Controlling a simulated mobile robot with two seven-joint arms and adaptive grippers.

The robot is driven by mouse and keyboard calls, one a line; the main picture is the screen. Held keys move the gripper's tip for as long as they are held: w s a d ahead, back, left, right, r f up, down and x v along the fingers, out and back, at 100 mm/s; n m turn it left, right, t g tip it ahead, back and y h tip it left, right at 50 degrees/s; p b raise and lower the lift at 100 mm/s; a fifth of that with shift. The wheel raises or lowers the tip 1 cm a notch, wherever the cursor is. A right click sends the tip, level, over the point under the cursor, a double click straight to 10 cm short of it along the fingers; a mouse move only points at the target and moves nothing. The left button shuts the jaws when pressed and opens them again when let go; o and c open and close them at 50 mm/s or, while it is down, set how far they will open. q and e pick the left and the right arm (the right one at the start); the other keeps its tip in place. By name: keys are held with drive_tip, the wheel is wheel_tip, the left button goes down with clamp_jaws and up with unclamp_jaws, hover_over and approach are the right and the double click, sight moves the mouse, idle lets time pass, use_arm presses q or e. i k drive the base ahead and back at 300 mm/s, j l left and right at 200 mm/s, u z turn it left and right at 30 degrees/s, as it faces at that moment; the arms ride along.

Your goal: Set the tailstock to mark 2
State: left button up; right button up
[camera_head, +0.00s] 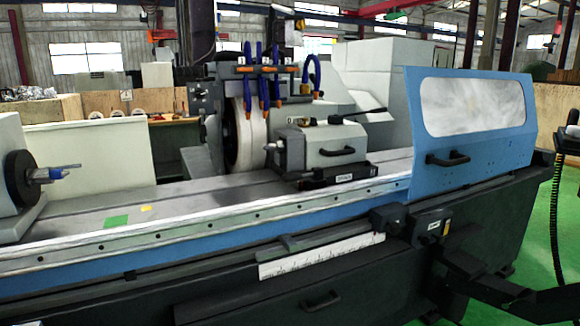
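The tailstock (320,146) is a grey block with a black handle on its front and a black lever at its top right. It sits on the long machine table (190,195), right of the grinding wheel (245,130). A white strip with a ruled scale (322,256) is on the machine front below the table; its numbers are too small to read. A dark jointed shape (485,287) at the lower right looks like my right arm and gripper, in front of the machine and apart from the tailstock. My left gripper is out of view.
The workhead with a chuck (22,178) is at the left end of the table. A green patch (116,221) and a yellow patch (146,208) lie on the table. A blue guard (470,130) with a window covers the right end.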

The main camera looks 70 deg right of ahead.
sight(324, 150)
drive_tip(key=z, duration=2.6)
drive_tip(key=i+u, duration=0.05)
